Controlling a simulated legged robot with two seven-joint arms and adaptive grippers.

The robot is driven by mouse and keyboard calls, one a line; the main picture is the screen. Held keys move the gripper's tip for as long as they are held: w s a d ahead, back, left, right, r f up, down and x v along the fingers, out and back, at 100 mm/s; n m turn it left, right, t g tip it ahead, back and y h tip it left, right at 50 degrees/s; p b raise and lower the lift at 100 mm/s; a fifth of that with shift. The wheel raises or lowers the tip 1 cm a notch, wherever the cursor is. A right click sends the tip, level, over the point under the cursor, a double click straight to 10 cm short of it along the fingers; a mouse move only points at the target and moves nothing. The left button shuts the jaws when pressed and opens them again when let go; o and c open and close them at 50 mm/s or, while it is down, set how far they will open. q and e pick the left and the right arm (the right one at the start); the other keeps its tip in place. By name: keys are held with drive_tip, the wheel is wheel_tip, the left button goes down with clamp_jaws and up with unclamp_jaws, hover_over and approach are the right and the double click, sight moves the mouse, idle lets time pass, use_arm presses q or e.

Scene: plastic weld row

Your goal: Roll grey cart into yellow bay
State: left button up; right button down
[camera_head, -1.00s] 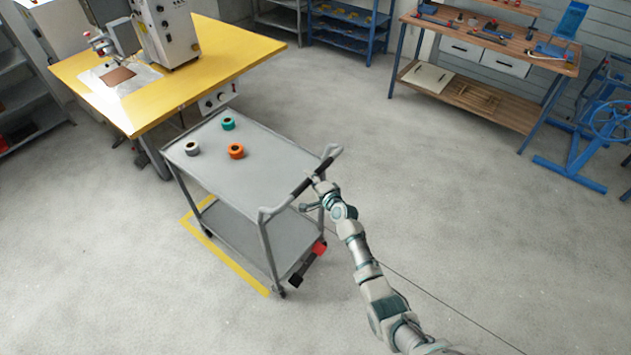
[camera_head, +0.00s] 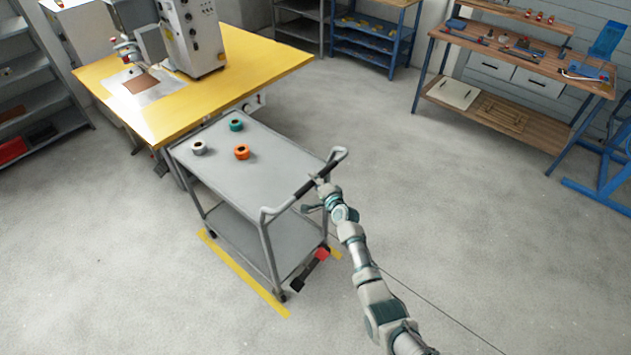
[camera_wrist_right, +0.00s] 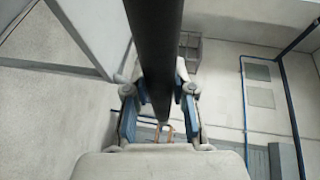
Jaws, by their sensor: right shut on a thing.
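The grey two-shelf cart (camera_head: 268,179) stands in the middle of the head view, its far end close to the yellow-topped table. Yellow floor tape of the bay (camera_head: 243,273) shows along the cart's left side, with a short piece at its near right corner; the rest is hidden under the cart. My right gripper (camera_head: 316,183) is shut on the dark grip of the cart's push handle (camera_head: 302,189). In the right wrist view the dark bar (camera_wrist_right: 155,45) runs between the fingers (camera_wrist_right: 160,108). My left gripper is not in view.
White, teal and orange rolls (camera_head: 241,152) sit on the cart's top. The yellow table (camera_head: 265,56) with a machine stands just beyond. A red and black pedal (camera_head: 321,254) is low at the cart's near end. Open floor lies right, before the workbench (camera_head: 540,68).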

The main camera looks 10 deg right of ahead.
drive_tip(key=shift+s+a+f, duration=0.15)
drive_tip(key=shift+a+f, duration=0.05)
drive_tip(key=shift+f, duration=0.3)
drive_tip(key=c, duration=1.1)
unclamp_jaws()
drive_tip(key=shift+o, duration=0.8)
drive_tip(key=shift+w+r, duration=0.2)
drive_tip(key=v, duration=1.2)
drive_tip(key=shift+a+f, duration=0.1)
